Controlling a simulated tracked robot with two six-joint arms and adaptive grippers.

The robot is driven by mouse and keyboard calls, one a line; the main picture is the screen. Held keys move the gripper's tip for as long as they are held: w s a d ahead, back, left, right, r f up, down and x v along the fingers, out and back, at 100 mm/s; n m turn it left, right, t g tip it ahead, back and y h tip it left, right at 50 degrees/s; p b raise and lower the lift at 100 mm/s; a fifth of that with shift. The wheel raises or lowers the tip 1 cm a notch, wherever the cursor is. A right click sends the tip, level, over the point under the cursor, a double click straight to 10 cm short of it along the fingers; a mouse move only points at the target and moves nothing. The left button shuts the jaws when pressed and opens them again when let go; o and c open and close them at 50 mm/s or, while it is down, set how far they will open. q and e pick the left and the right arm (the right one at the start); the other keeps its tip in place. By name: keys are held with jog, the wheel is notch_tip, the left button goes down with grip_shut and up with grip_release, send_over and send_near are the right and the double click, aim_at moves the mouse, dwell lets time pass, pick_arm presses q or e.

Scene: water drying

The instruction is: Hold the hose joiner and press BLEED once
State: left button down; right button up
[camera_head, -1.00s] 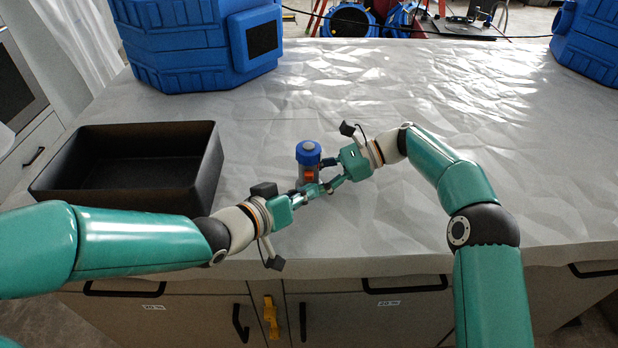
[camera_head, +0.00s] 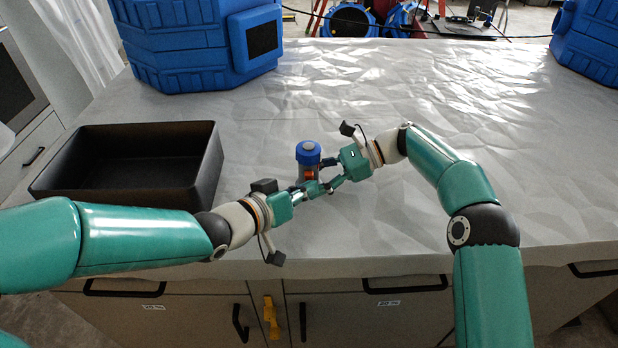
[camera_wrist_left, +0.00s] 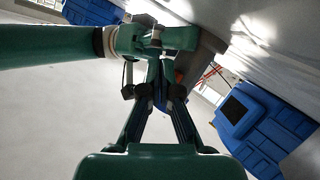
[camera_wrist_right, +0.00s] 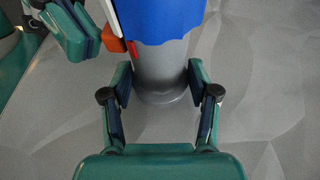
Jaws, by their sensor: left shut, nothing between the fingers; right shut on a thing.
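The hose joiner (camera_head: 309,157) stands upright on the table, a grey cylinder with a blue cap and an orange part on its side. In the right wrist view its grey body (camera_wrist_right: 161,68) is between the fingers of my right gripper (camera_wrist_right: 160,88), which is shut on it. My left gripper (camera_head: 318,188) is shut and empty, its tips close to the orange part at the joiner's near side. The left fingers also show at the upper left of the right wrist view (camera_wrist_right: 78,32). Any BLEED lettering is too small to read, and I cannot tell whether the left tips touch the joiner.
A black open tray (camera_head: 135,200) sits at the left, behind my left arm. A large blue case (camera_head: 190,45) stands at the back left, and another blue case (camera_head: 590,40) at the back right. The table (camera_head: 450,110) is otherwise clear behind the joiner.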

pick_arm(q)
jog(key=shift+w, duration=0.5)
dwell(0.4)
dwell(0.3)
jog(key=shift+s, duration=0.9)
jog(key=shift+s, duration=0.1)
jog(key=shift+s, duration=2.45)
